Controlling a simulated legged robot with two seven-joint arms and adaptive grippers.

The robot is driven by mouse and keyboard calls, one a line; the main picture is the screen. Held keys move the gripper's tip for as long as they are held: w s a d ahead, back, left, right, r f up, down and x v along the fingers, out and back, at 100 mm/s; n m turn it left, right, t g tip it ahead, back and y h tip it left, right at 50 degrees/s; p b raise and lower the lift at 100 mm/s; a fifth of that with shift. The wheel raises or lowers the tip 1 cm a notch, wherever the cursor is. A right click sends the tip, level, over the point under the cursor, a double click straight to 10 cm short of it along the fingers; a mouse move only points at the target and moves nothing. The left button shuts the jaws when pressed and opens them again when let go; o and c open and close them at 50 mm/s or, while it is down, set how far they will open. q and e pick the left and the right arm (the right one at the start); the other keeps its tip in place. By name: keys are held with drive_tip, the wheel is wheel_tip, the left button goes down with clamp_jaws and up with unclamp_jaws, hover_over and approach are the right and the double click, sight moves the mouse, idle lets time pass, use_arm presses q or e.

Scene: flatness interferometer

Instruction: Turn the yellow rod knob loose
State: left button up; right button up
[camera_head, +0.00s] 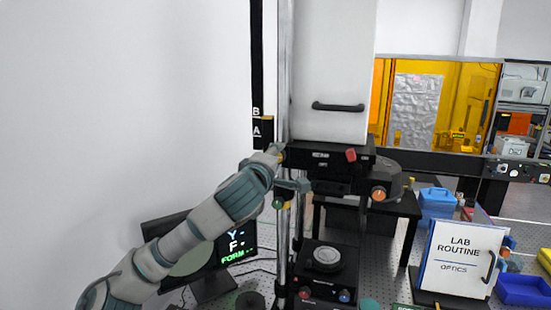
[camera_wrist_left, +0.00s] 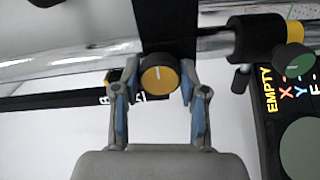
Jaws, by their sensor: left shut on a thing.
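The yellow rod knob (camera_wrist_left: 160,74) has an orange-yellow face with a white mark and a dark ribbed rim. In the left wrist view it sits between the two blue-padded fingers of my left gripper (camera_wrist_left: 158,100), which is shut on it. The knob is in front of a dark bracket on the shiny vertical rod (camera_head: 285,235). In the head view my left gripper (camera_head: 276,154) reaches the rod from the left, just below the A and B marks, and largely hides the knob. My right gripper is not in view.
A lower clamp on the rod carries a green knob (camera_wrist_left: 299,66). Right of the rod stands the instrument, with a white housing (camera_head: 330,65), a red knob (camera_head: 351,155) and an orange knob (camera_head: 379,194). A monitor (camera_head: 235,249) stands below my left arm. A Lab Routine sign (camera_head: 456,262) is at right.

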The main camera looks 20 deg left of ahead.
use_arm(q)
drive_tip(key=shift+f, duration=0.2)
drive_tip(key=o, duration=0.9)
drive_tip(key=shift+c, duration=0.2)
drive_tip(key=shift+o, duration=1.4)
drive_tip(key=shift+w, duration=0.25)
drive_tip(key=shift+r, duration=0.1)
drive_tip(key=s, duration=1.2)
drive_tip(key=shift+a, duration=0.3)
drive_tip(key=shift+d+f, duration=0.1)
drive_tip(key=shift+f, duration=0.1)
